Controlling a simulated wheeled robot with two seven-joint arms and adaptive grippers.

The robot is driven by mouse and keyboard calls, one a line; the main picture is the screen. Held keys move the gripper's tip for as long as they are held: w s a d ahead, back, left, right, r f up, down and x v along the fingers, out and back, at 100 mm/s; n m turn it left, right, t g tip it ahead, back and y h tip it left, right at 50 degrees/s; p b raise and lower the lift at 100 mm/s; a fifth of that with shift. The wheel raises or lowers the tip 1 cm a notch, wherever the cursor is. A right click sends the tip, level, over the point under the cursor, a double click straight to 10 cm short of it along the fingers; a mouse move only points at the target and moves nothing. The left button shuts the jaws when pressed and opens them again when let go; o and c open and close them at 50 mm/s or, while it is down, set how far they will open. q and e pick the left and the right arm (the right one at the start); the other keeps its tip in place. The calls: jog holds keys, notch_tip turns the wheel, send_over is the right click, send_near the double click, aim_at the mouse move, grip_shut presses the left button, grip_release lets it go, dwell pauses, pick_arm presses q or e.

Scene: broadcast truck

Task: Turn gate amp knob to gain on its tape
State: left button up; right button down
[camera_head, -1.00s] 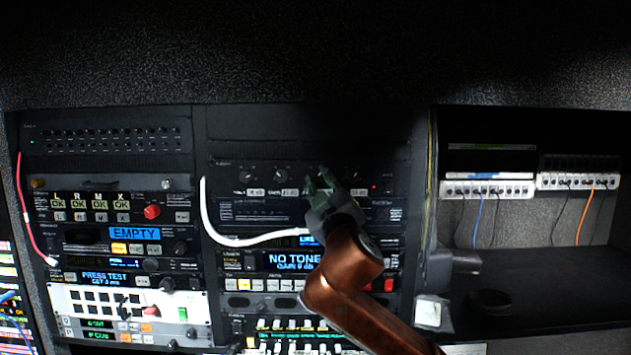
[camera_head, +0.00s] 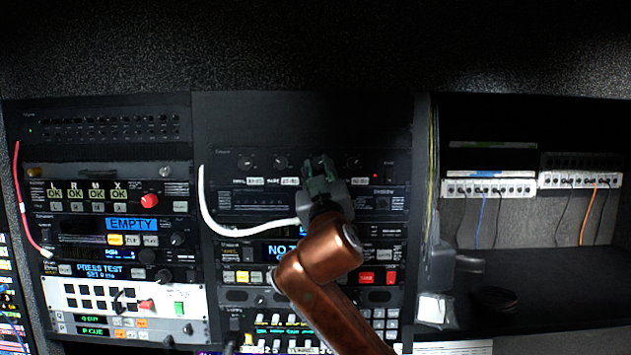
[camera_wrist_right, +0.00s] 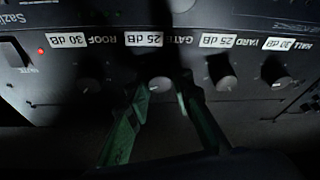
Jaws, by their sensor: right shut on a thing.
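The gate amp knob (camera_wrist_right: 160,86) is a small dark round knob with a pale mark on its face, in the middle of the right wrist view. In the head view my right gripper (camera_head: 318,166) covers the third knob of the upper amp panel. My left gripper is not in view.
Neighbouring knobs are close: roof (camera_wrist_right: 90,82) on one side, yard (camera_wrist_right: 221,73) and hall (camera_wrist_right: 277,73) on the other. A white cable (camera_head: 212,222) loops left of my right gripper. A dark shelf (camera_head: 560,275) lies at right.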

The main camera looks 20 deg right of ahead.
jog(key=m+h+b, duration=0.1)
jog(key=m, duration=0.2)
jog(key=shift+a+f+h, duration=0.1)
jog(key=shift+a+h, duration=0.05)
jog(key=shift+h, duration=0.15)
jog(key=shift+m+g+h+b, duration=0.3)
jog(key=shift+m+b, duration=0.1)
jog(key=shift+m, duration=0.7)
jog(key=c, duration=1.7)
grip_release()
jog(key=shift+s, duration=0.1)
jog(key=v, duration=1.1)
jog(key=shift+s+a+f, duration=0.1)
jog(key=shift+s+a, duration=0.1)
jog(key=shift+s, duration=0.1)
jog(key=shift+a, duration=0.1)
